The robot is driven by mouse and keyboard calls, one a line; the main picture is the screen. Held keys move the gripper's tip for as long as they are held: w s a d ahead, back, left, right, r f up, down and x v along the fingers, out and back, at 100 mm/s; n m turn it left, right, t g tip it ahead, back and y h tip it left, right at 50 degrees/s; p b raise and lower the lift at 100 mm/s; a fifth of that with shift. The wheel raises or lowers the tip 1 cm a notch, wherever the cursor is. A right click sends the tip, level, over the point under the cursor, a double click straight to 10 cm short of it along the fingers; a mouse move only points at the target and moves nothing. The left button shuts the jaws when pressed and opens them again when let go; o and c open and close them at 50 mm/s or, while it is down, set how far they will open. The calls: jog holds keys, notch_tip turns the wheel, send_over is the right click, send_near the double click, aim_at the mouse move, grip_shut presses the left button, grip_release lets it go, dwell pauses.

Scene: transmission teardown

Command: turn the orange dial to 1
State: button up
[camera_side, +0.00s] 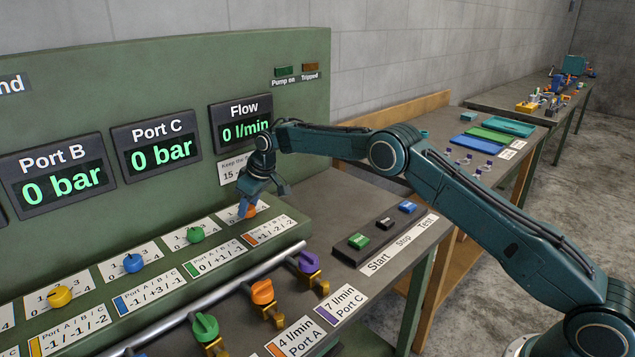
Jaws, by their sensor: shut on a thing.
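The orange dial (248,210) sits at the right end of the row of dials on the panel's sloped ledge. Its number plate is mostly hidden by my gripper, so I cannot read which number it points at. My gripper (250,203) reaches down over the dial from above and is shut on it. Only a small part of the orange knob shows between and below the fingers. A label (267,230) with an orange stripe lies just below the dial.
Green (195,234), blue (133,262) and yellow (60,296) dials stand to the left. In front are a rail (190,309) and coloured valve handles, including orange (262,292) and purple (309,261). Start, Stop and Test buttons (384,223) are at right. The Flow display (243,124) reads 0 l/min.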

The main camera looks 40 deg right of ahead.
jog(key=o, duration=1)
jog(key=shift+r, duration=0.1)
jog(key=v, duration=1.3)
jog(key=shift+s+r, duration=0.25)
